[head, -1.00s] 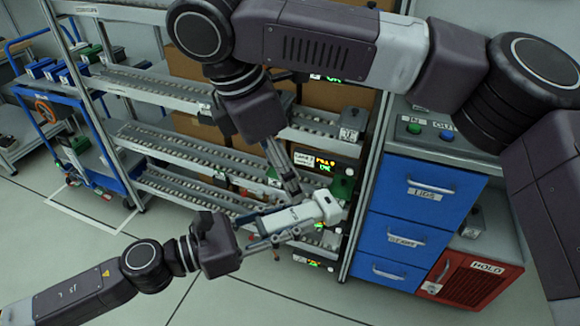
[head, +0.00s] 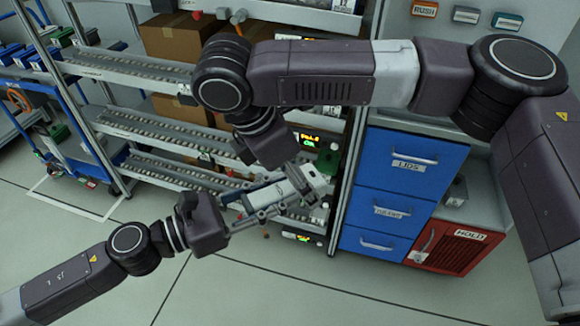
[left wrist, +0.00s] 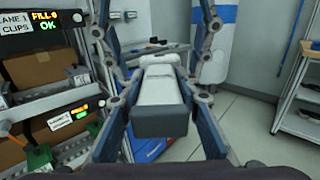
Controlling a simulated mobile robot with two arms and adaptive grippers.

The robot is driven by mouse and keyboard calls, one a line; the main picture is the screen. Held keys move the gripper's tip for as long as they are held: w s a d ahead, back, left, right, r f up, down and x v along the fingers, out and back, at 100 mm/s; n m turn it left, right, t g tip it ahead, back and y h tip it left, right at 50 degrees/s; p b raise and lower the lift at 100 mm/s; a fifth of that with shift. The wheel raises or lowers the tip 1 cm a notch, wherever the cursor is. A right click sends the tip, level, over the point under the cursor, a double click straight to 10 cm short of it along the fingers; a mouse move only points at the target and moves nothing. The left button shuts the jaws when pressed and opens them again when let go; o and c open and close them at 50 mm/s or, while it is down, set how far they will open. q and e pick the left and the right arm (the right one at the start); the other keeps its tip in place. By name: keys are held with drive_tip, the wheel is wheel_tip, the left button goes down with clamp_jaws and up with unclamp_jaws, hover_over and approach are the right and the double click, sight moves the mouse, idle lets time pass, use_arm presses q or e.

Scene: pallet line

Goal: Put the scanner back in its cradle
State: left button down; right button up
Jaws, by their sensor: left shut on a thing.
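The scanner (head: 284,193) is a pale grey and white body with a darker end. It is held in the air in front of the rack. My left gripper (head: 262,207) is shut on it. In the left wrist view the scanner (left wrist: 160,90) lies between the two blue-padded fingers, its dark grey end towards the camera. My right arm reaches over from the right, and its wrist is just above the scanner in the head view. The right fingers are mostly hidden there, so I cannot tell whether they touch the scanner. I cannot make out the cradle.
A roller rack (head: 170,125) with cardboard boxes (head: 178,38) stands behind the grippers. Blue drawers (head: 405,165) and a red HOLD bin (head: 452,250) are to the right. A blue cart (head: 75,150) is at left. The floor in front is open.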

drive_tip(key=shift+d+f, duration=0.1)
drive_tip(key=shift+f, duration=0.15)
drive_tip(key=c, duration=1.4)
use_arm(q)
drive_tip(key=c, duration=1.4)
unclamp_jaws()
